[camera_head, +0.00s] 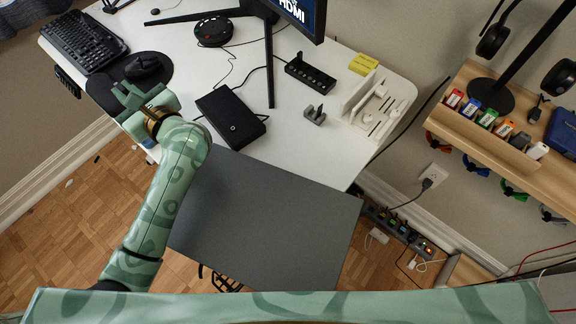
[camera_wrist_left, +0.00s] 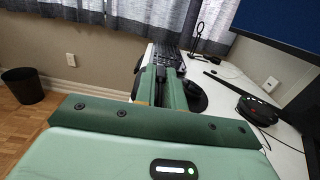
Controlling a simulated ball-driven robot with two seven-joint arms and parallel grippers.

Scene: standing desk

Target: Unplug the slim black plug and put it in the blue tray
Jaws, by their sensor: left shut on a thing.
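My left gripper (camera_head: 131,97) is over the left part of the white desk, beside the black mouse pad. In the left wrist view its fingers (camera_wrist_left: 161,85) are shut on a small dark thing (camera_wrist_left: 160,73); I cannot tell for sure that it is the slim black plug. A black plug (camera_head: 427,183) sits in the white wall outlet at the right. A power strip (camera_head: 400,228) below holds several plugs, too small to tell apart. A dark blue tray-like object (camera_head: 564,132) is on the wooden shelf at the far right, partly cut off. My right gripper is not in view.
The desk (camera_head: 190,65) carries a keyboard (camera_head: 82,42), a mouse (camera_head: 143,66), a black box (camera_head: 231,117), a black hub (camera_head: 310,76), a white organizer (camera_head: 375,108) and a monitor. A grey panel (camera_head: 265,220) lies in front. The shelf (camera_head: 480,130) holds coloured items and headphones.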

